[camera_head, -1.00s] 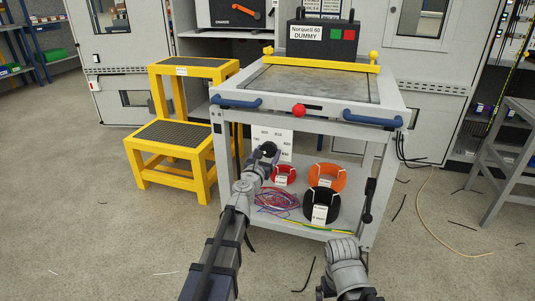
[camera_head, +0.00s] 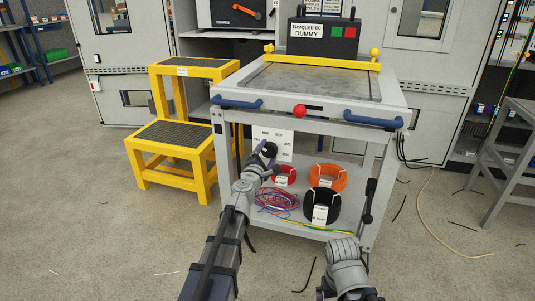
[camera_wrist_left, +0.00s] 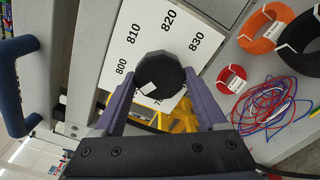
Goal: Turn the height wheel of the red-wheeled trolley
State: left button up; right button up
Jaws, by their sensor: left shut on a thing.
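The trolley (camera_head: 230,133) stands ahead with a red ball knob (camera_head: 299,111) at its front edge. A dark, faceted height wheel with a small white mark shows in the left wrist view (camera_wrist_left: 160,72), in front of a white scale plate (camera_wrist_left: 185,28) marked 800 to 830. My left gripper (camera_head: 268,151) reaches below the trolley top. Its two purple fingers are shut on the wheel, one on each side. In the head view the gripper largely hides the wheel. My right gripper is out of view; only part of that arm shows at the bottom.
Blue handles (camera_head: 236,103) flank the red knob. The lower shelf holds orange (camera_head: 328,177), black (camera_head: 321,206) and red cable coils and loose wires. A yellow step stool (camera_head: 170,134) stands close on the left. A dark lever (camera_head: 369,201) is by the right leg.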

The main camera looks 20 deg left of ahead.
pick_arm(q)
jog(key=m, duration=0.3)
jog(key=shift+m, duration=0.3)
jog(key=shift+r+m, duration=0.1)
jog(key=shift+m, duration=1.7)
jog(key=o, duration=1.3)
jog(key=s, duration=0.8)
jog(key=shift+a, duration=0.15)
jog(key=shift+m, duration=0.3)
